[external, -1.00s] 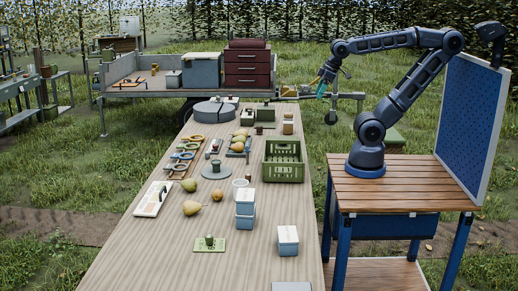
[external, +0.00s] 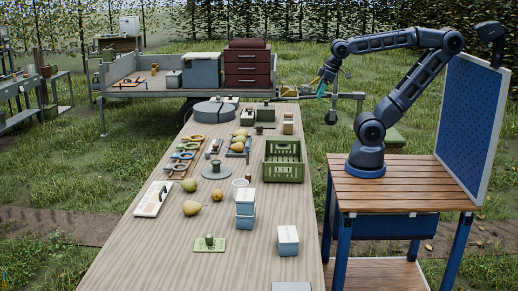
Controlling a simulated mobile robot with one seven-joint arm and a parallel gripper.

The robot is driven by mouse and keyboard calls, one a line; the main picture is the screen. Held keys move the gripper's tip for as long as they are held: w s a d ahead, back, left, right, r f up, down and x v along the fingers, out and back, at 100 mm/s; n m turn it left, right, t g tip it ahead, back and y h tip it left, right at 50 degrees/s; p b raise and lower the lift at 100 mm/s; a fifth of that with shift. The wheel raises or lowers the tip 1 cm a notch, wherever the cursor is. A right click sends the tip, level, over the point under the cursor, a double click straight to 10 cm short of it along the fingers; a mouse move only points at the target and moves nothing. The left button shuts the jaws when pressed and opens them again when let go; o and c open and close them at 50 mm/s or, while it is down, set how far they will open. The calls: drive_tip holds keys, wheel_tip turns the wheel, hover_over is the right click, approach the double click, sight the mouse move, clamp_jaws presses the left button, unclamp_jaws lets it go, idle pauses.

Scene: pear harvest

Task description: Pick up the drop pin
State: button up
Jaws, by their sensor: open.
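I cannot make out the drop pin for certain; it is too small or hidden behind my gripper at this distance. My gripper (external: 321,90) is open at the end of the outstretched arm. It points down, with teal and yellow parts showing, in front of the right end of the trailer (external: 150,92), near the hitch bar (external: 340,96). I cannot tell whether it touches anything there.
A long wooden table (external: 240,262) stands in front, with a green crate (external: 283,172), pears (external: 192,208), pruners (external: 183,155) and pale lidded boxes (external: 288,240). A blue pegboard panel (external: 474,125) stands right of my arm. Grass lies around the trailer.

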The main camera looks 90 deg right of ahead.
drive_tip(key=n+g+h, duration=0.4)
drive_tip(key=n+g, duration=0.1)
drive_tip(key=n, duration=1.2)
hover_over(247, 154)
drive_tip(key=a, duration=0.3)
drive_tip(key=f, duration=2.6)
drive_tip(key=shift+w+d+f, duration=0.25)
drive_tip(key=shift+w, duration=0.05)
drive_tip(key=shift+h, duration=0.3)
drive_tip(key=shift+a+x, duration=0.2)
drive_tip(key=shift+x, duration=5.3)
drive_tip(key=shift+s+f, duration=0.1)
drive_tip(key=c, duration=1.1)
